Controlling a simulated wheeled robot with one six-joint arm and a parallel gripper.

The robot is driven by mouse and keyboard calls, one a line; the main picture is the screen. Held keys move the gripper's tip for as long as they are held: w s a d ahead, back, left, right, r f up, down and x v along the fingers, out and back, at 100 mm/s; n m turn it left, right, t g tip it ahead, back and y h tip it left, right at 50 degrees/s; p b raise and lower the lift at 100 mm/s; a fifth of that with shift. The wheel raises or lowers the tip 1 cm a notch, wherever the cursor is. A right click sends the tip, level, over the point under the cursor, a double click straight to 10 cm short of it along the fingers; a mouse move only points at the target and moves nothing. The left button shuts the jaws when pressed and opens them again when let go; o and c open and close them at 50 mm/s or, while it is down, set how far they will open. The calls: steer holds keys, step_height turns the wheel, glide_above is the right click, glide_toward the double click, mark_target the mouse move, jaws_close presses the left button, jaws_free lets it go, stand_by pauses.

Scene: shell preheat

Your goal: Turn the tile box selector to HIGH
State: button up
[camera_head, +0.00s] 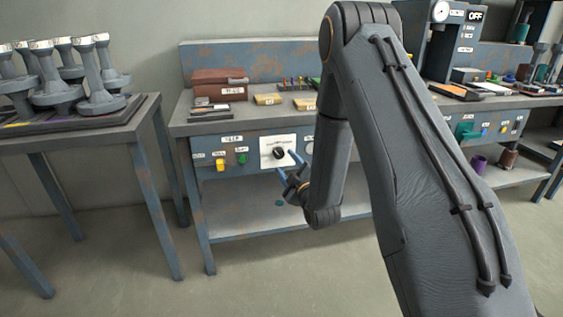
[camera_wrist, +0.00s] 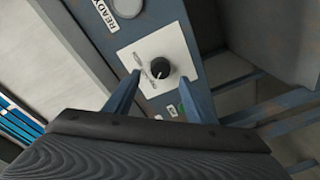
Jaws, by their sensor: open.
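The selector is a round black knob (camera_head: 280,153) on a white plate (camera_head: 267,145), set in the blue front panel of the workbench. In the wrist view the knob (camera_wrist: 159,68) sits on its white plate (camera_wrist: 130,56), beyond my fingers and roughly between them. A pale mark shows on the knob, but the plate's lettering is too small to read. My gripper (camera_head: 286,165) is open and empty in front of the panel. Its two blue fingers also show in the wrist view (camera_wrist: 165,88), apart from the knob as far as I can tell.
A yellow switch (camera_head: 220,165) and a green one (camera_head: 242,158) sit left of the plate. A READY label (camera_wrist: 126,8) shows in the wrist view. Brown boxes (camera_head: 219,85) stand on the bench top. A table (camera_head: 130,115) with grey stands is at left.

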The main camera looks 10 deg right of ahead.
mark_target(280, 155)
steer(key=shift+w+a, duration=0.15)
steer(key=shift+w, duration=1.2)
steer(key=shift+w+a, duration=0.15)
steer(key=shift+w, duration=1.15)
steer(key=c, duration=1)
steer(key=shift+c, duration=0.2)
